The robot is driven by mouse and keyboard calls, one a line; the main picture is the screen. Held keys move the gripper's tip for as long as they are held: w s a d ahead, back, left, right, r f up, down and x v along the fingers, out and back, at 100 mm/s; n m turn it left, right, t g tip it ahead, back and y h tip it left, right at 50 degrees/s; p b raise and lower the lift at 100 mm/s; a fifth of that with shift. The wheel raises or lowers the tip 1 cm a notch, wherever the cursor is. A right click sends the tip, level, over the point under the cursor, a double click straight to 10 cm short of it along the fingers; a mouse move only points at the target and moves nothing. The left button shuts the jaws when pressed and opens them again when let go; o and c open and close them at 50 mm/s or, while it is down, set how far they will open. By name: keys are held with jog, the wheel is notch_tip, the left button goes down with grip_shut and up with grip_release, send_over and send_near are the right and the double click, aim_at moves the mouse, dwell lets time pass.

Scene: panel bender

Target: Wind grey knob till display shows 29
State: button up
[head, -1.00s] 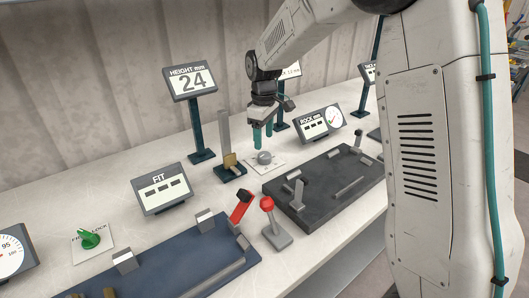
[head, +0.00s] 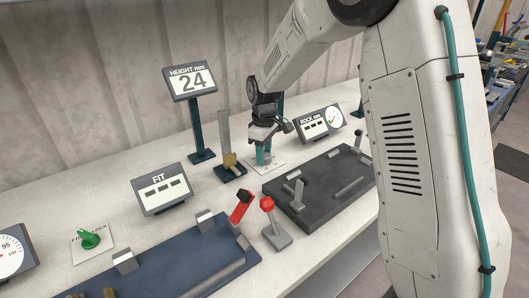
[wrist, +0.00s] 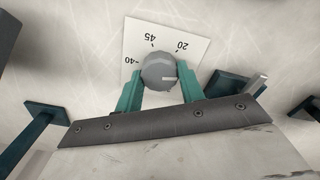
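The grey knob (wrist: 158,71) sits on a white dial plate (wrist: 190,35) marked 20, 45 and 40 in the wrist view, with a pale pointer mark at its lower right. In the head view the plate (head: 277,163) shows beneath my gripper (head: 264,153), which hides most of the knob. In the wrist view my gripper's (wrist: 159,75) two green fingers stand on either side of the knob, very close to it; I cannot tell whether they press on it. The HEIGHT mm display (head: 190,80) reads 24.
A gauge block stand (head: 228,168) is left of the dial plate. A dark fixture plate (head: 318,188) lies to the right. A red-knobbed lever (head: 268,205), FIT display (head: 162,190) and green lock knob (head: 90,239) are nearer. The ROCK mm display (head: 314,124) stands behind.

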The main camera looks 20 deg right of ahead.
jog(key=shift+m, duration=0.4)
jog(key=m, duration=0.5)
jog(key=shift+w, duration=0.1)
jog(key=m, duration=0.5)
jog(key=shift+d+m, duration=0.1)
jog(key=shift+m, duration=0.3)
jog(key=o, duration=1)
jog(key=shift+c, duration=0.2)
notch_tip(320, 180, up, 8)
jog(key=shift+f, duration=0.1)
